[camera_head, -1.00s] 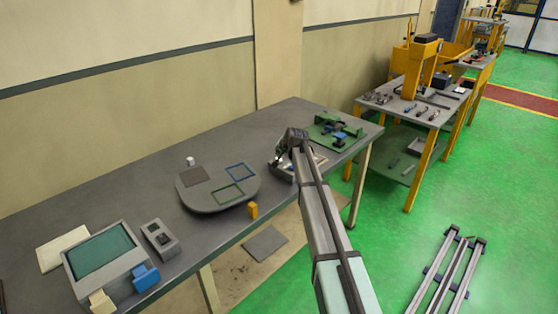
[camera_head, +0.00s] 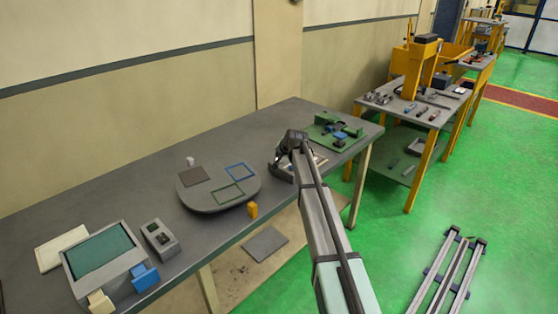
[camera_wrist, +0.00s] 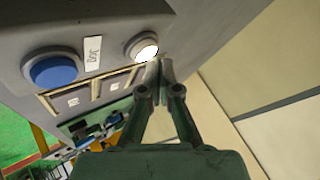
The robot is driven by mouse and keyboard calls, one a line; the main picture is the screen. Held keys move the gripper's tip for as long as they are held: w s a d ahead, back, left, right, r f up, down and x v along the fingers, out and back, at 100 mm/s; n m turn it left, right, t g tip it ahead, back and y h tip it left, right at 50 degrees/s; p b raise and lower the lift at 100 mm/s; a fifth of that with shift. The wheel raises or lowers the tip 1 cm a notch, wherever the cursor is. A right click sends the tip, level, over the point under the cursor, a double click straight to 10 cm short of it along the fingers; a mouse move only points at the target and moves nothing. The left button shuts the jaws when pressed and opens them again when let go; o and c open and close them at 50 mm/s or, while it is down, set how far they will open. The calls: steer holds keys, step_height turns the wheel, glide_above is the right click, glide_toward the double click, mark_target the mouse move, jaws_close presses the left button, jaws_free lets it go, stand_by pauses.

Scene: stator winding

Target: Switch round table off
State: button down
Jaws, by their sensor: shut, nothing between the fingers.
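The round table (camera_head: 208,206) is a flat grey plate on the bench, with a brown square and blue and green frames on top. A grey control panel (camera_wrist: 100,25) fills the upper left of the wrist view. It carries a blue button (camera_wrist: 54,71), a "JOG" label and a white, bright-looking button (camera_wrist: 142,48). My gripper (camera_wrist: 162,68) is shut and empty, its fingertips right beside the white button; I cannot tell whether they touch it. In the head view my gripper (camera_head: 281,155) is over a grey box (camera_head: 283,173) right of the round table, which it partly hides.
A yellow-legged workbench (camera_head: 430,110) and rails (camera_head: 447,275) are to the right.

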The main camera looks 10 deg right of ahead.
steer(key=shift+f, duration=0.45)
stand_by(0.4)
steer(key=shift+r, duration=0.9)
step_height(320, 180, up, 6)
steer(key=shift+p, duration=1.15)
steer(key=shift+f, duration=0.1)
stand_by(0.7)
